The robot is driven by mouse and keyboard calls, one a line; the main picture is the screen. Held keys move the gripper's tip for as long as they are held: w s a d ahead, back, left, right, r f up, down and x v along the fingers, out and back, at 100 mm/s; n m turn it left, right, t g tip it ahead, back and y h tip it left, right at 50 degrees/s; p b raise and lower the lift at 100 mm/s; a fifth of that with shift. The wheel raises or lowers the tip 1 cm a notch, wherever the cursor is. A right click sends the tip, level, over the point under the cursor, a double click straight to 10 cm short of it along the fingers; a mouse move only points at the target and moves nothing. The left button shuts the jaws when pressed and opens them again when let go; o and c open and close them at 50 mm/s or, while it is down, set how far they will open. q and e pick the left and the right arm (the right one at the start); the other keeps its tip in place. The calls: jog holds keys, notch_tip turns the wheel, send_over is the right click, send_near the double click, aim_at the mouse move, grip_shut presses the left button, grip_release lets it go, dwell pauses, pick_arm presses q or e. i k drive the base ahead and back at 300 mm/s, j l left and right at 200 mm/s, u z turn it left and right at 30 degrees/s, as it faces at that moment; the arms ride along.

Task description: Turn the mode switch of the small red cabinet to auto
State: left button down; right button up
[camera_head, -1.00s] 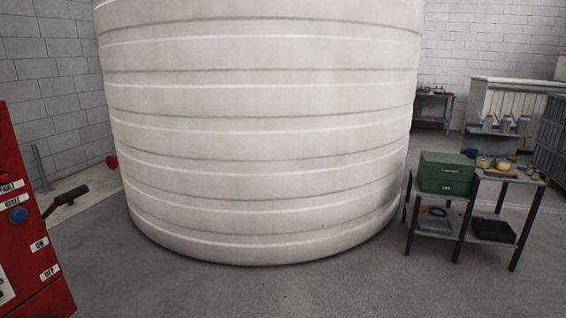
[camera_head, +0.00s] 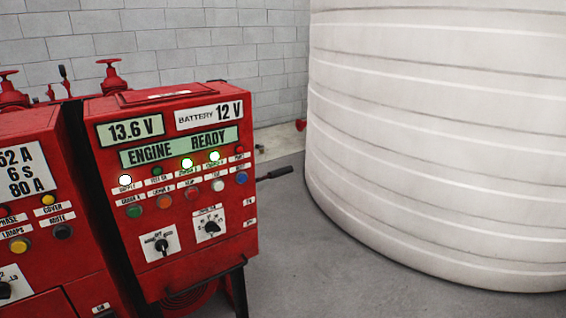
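A red cabinet (camera_head: 180,213) stands left of the picture's middle, with "13.6 V", "BATTERY 12 V" and "ENGINE READY" displays. Low on its front are two black rotary switches on white plates, a left switch (camera_head: 162,245) and a right switch (camera_head: 211,228). Their lettering is too small to read surely, so I cannot tell which is the mode switch or where it points. Another red cabinet (camera_head: 50,268) is cut off by the left edge, with a dark knob (camera_head: 5,290) on a white plate. Neither of my grippers is in view.
Coloured buttons and lit lamps sit above the switches. A black-handled lever (camera_head: 275,173) sticks out at the cabinet's right. A large white tank (camera_head: 440,140) fills the right side. Grey floor (camera_head: 310,285) is free between them. Red valve handwheels (camera_head: 110,68) stand behind the cabinets.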

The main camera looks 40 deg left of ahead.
aim_at(161, 245)
jog(key=u, duration=1.85)
